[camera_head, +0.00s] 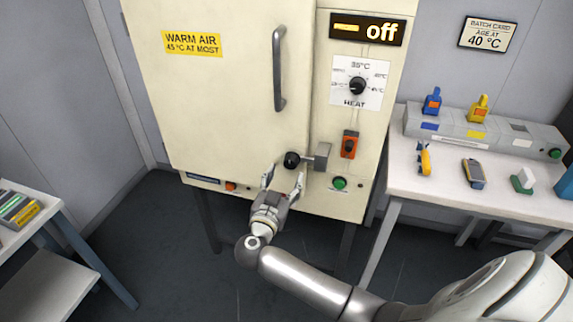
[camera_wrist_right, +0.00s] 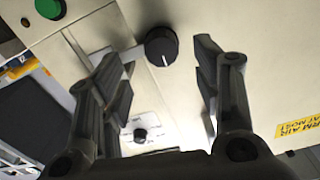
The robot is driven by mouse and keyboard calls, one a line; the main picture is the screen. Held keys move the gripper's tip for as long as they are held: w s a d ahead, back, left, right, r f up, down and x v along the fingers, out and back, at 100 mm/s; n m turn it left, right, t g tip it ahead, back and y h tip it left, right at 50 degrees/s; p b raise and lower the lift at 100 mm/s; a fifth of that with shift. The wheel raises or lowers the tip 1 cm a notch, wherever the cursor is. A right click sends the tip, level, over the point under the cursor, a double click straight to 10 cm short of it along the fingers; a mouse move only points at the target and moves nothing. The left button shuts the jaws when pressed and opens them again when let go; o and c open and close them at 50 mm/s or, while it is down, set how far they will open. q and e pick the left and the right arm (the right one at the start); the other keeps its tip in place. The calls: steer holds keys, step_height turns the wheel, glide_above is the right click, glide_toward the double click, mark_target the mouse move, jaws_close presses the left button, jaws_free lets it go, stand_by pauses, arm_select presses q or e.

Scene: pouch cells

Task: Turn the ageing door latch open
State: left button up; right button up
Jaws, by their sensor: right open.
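The ageing door latch shows in the head view as a black knob (camera_head: 291,159) on a short bar, which runs roughly level to a grey block (camera_head: 323,156) at the right edge of the cream door (camera_head: 225,95). My right gripper (camera_head: 284,177) is open and empty just below the knob. In the right wrist view the knob (camera_wrist_right: 161,46) lies beyond the gap between the open fingertips (camera_wrist_right: 162,75), with no contact visible. My left gripper is out of view.
A vertical door handle (camera_head: 279,68) stands above the latch. An orange switch (camera_head: 349,144), a green button (camera_head: 340,183) and a heat dial (camera_head: 357,86) sit right of it. The display (camera_head: 367,29) reads off. White tables stand at both sides.

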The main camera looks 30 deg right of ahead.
mark_target(290, 165)
steer(key=x, duration=0.6)
steer(key=shift+w+d, duration=0.15)
steer(key=shift+w, duration=0.15)
jaws_close()
